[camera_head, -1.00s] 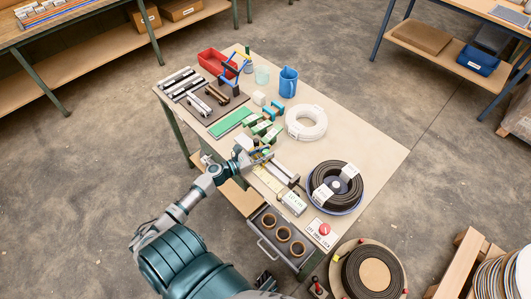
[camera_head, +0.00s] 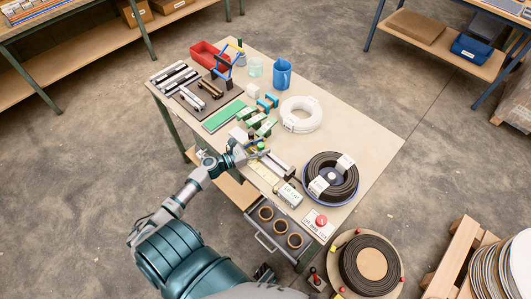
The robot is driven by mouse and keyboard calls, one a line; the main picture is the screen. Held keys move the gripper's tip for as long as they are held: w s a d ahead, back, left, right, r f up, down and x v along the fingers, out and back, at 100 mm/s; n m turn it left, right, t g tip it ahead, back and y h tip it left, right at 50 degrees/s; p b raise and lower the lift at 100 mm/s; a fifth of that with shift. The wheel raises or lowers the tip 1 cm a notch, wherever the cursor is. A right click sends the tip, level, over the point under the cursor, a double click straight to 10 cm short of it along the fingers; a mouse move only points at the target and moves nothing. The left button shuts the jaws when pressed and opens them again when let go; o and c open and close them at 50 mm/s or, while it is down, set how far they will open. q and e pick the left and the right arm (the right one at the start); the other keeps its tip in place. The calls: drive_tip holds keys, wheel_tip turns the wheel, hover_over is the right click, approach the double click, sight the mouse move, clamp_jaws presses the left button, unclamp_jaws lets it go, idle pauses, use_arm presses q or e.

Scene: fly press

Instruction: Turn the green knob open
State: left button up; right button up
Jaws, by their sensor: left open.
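A small round green knob (camera_head: 261,145) shows at the fingertips of my left gripper (camera_head: 254,150), close to the front left edge of the workbench (camera_head: 357,137). My left arm comes in from the lower left and its open fingers are right by the knob. The fingers cover part of it, and I cannot tell whether they touch it. My right gripper does not show.
Green-topped blocks (camera_head: 265,127) stand just behind the gripper. A grey rail (camera_head: 279,164) and a white labelled box (camera_head: 289,195) lie to its right. A cable coil (camera_head: 331,177) and red button (camera_head: 321,220) are farther right. An open drawer (camera_head: 262,239) juts out in front.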

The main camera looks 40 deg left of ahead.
use_arm(q)
drive_tip(key=shift+w+a+r+y, duration=0.1)
drive_tip(key=shift+r+y, duration=0.2)
